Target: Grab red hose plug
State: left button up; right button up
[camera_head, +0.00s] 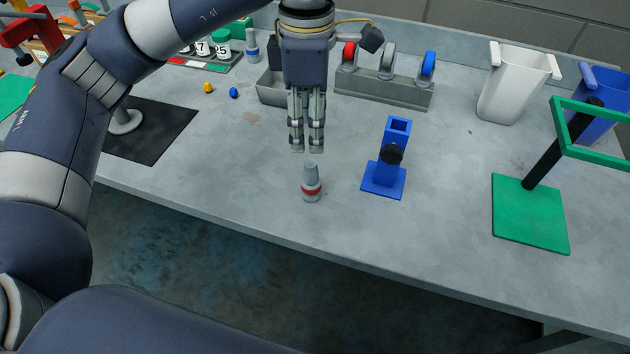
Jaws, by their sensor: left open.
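The red hose plug (311,184) is a small grey plug with a red band. It stands upright on the grey workbench near its front edge. My left gripper (307,151) points down just above and behind the plug in the picture. Its fingers are close together with a narrow gap and nothing between them. It appears apart from the plug; the exact height cannot be told. My right gripper is not in view.
A blue stand (384,179) with a black knob is right of the plug. A green stand (530,215) and white bin (515,85) are further right. A grey rack (385,91) with coloured wheels and a similar blue-banded plug (252,45) are behind. Bench (240,165) left of the plug is clear.

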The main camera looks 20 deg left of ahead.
aim_at(311, 163)
pick_arm(q)
notch_tip(311, 163, down, 5)
jog(key=shift+s+f+p, duration=0.1)
jog(key=shift+s+p, duration=0.05)
jog(key=shift+p, duration=0.5)
jog(key=shift+f+p, duration=0.45)
jog(key=shift+f, duration=0.2)
jog(key=f, duration=0.1)
jog(key=f+p, duration=0.1)
jog(key=f, duration=0.1)
jog(key=shift+w+d+f+p, duration=0.1)
jog(key=shift+w+f+p, duration=0.1)
jog(key=shift+f+p, duration=0.1)
jog(key=shift+f, duration=0.45)
jog(key=shift+c, duration=0.3)
grip_shut()
